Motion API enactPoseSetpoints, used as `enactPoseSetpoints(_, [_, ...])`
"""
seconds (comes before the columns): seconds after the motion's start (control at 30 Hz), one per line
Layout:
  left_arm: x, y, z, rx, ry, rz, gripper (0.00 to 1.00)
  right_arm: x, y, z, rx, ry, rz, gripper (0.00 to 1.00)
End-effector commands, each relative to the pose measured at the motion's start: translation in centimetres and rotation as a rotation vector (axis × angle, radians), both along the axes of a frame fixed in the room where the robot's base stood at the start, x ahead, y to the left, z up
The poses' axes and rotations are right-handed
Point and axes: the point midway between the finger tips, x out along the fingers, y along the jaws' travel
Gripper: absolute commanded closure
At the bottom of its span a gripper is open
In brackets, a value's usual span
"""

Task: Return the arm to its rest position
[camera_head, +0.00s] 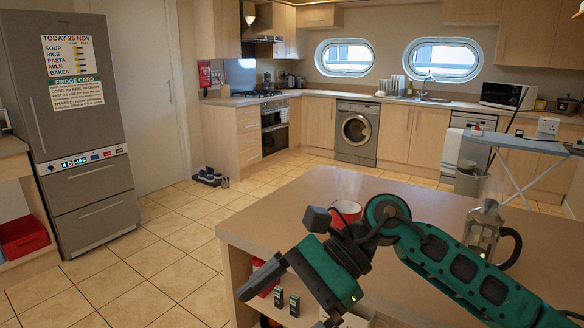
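My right arm, teal and black, comes in from the lower right and reaches across the island counter (330,190). It bends at an elbow above the counter, and its forearm slopes down to the left. My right gripper (262,277) is at the counter's front left end, by the open shelf. I see its grey end from the side and cannot tell whether its fingers are apart. No held object is visible. My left arm and gripper are out of view.
A red bowl (346,211) stands on the counter just behind my forearm. A glass cafetiere (484,230) stands to the right, close to my upper arm. An ironing board (520,143) is beyond it. Tiled floor (165,255) left of the counter is free, up to the fridge (85,130).

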Motion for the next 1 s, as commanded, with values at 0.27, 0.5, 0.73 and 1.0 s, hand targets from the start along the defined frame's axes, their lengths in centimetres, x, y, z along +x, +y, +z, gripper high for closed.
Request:
enactPoseSetpoints(0.27, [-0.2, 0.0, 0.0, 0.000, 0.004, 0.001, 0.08, -0.5, 3.1, 3.1, 0.500, 0.837, -0.366, 0.00])
enactPoseSetpoints(0.5, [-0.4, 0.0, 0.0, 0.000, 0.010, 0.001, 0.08, 4.1, -1.8, 0.4, 0.839, 1.665, -0.676, 0.00])
enactPoseSetpoints(0.73, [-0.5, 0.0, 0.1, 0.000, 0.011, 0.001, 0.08, 5.4, -9.8, -10.5, 1.154, 2.490, -0.938, 0.00])
enactPoseSetpoints(1.0, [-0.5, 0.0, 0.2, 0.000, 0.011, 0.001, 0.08, -2.5, -17.6, -25.3, -1.015, -2.123, 0.730, 0.00])
